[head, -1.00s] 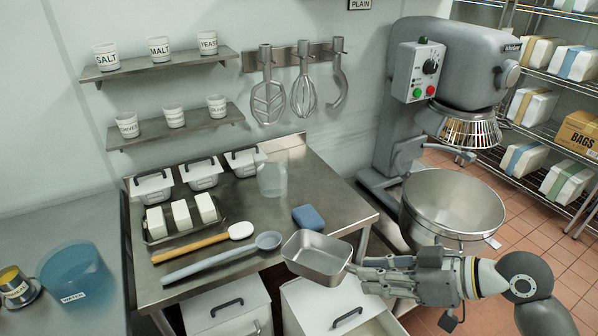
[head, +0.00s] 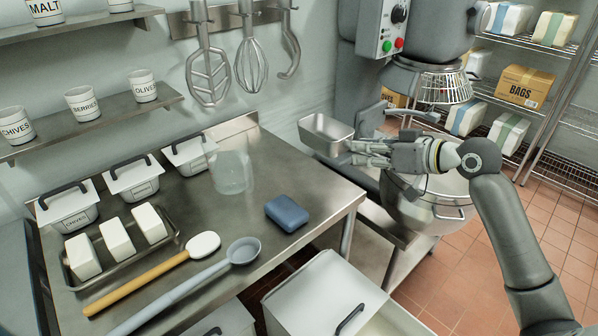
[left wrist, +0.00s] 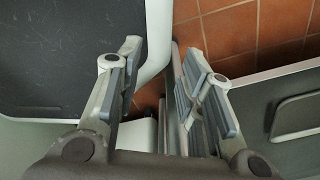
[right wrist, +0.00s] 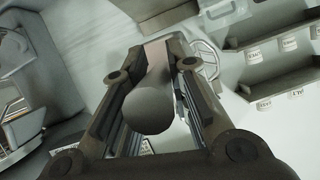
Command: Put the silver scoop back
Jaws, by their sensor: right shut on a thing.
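The silver scoop (head: 325,133), a rectangular metal pan with a handle, is up in the air between the table's right corner and the mixer. My right gripper (head: 362,152) is shut on its handle. In the right wrist view the handle's rounded grey end (right wrist: 150,105) sits between the fingers; the pan beyond is mostly hidden. My left gripper (left wrist: 164,72) shows only in its wrist view, with fingers apart and empty, above bin edges and floor tiles.
White bins (head: 325,290) stand in front. The mixer bowl (head: 440,205) is below my right gripper.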

